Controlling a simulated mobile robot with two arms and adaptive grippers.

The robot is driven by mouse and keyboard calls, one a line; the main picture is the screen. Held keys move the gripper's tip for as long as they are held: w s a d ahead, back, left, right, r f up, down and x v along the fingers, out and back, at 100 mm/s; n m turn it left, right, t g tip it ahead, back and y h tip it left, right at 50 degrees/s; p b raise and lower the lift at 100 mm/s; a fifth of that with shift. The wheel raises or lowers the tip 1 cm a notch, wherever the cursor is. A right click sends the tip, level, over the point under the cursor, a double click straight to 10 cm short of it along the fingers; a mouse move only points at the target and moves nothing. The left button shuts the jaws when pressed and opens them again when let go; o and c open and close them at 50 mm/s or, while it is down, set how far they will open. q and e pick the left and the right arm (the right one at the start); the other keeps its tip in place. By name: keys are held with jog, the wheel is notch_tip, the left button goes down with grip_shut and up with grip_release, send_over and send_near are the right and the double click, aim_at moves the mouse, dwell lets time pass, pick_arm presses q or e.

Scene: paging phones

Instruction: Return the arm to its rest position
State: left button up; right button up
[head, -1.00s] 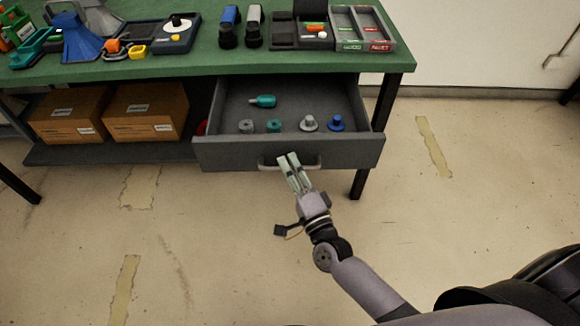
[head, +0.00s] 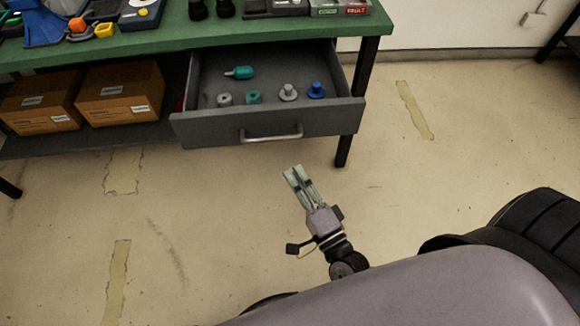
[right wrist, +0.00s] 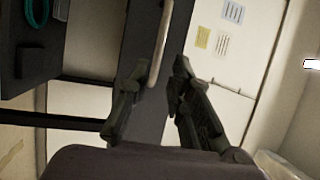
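My right gripper (head: 294,172) is in the head view, in front of and below the open drawer (head: 195,130) of the green-topped bench. Its two fingers point up toward the drawer and hold nothing. In the right wrist view the fingers (right wrist: 160,68) stand apart with a gap between them. The drawer's metal handle (head: 271,136) is clear of the fingers; it also shows in the right wrist view (right wrist: 161,40), beyond them. My left gripper is not in view.
The drawer holds a teal bottle-like item (head: 240,73), a grey part (head: 224,99), a teal part (head: 254,97), a light grey knob (head: 288,92) and a blue knob (head: 316,90). Cardboard boxes (head: 120,92) sit on the lower shelf. Open floor surrounds my right gripper.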

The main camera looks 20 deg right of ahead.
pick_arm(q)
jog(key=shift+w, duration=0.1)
pick_arm(e)
jog(key=shift+a, duration=0.1)
dwell(0.4)
